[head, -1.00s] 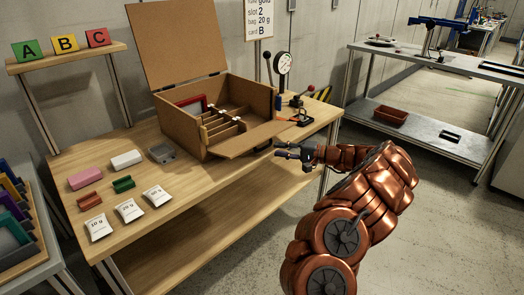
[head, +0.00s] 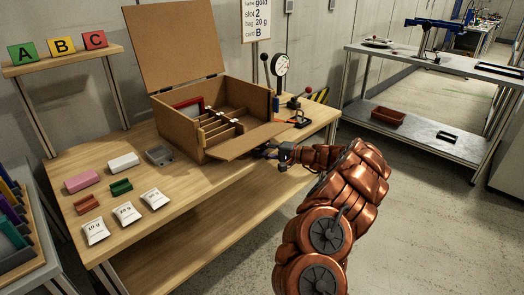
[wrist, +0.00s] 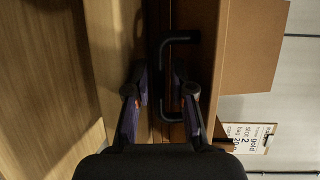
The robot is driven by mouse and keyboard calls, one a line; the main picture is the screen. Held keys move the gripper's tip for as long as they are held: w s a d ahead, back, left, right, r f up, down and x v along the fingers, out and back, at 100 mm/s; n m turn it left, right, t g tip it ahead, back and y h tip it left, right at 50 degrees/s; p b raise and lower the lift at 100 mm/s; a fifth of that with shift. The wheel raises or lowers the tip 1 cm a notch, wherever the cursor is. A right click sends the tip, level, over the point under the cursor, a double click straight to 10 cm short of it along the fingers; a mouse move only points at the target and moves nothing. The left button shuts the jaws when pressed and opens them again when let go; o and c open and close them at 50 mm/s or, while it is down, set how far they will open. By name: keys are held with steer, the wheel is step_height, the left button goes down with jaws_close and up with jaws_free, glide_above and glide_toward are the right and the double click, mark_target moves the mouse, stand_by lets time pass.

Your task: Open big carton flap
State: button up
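The big brown carton (head: 190,135) stands on the wooden table with its large lid raised upright at the back. Its front flap (head: 240,141) is folded outward and slopes down toward the table's front edge. Dividers and a red-framed item show inside. My gripper (head: 268,152) is at the flap's lower right edge. In the wrist view, a black U-shaped handle (wrist: 165,78) on the brown cardboard lies between the two fingertips of my gripper (wrist: 162,82). The fingers are apart, with a gap visible beside the handle. Contact with the handle cannot be told.
A dial gauge (head: 280,66) and a small red-knobbed device (head: 299,112) stand right of the carton. White bags (head: 125,213) and small coloured blocks (head: 82,180) lie on the table's left part. The floor in front is clear.

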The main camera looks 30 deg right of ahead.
jaws_close()
stand_by(0.4)
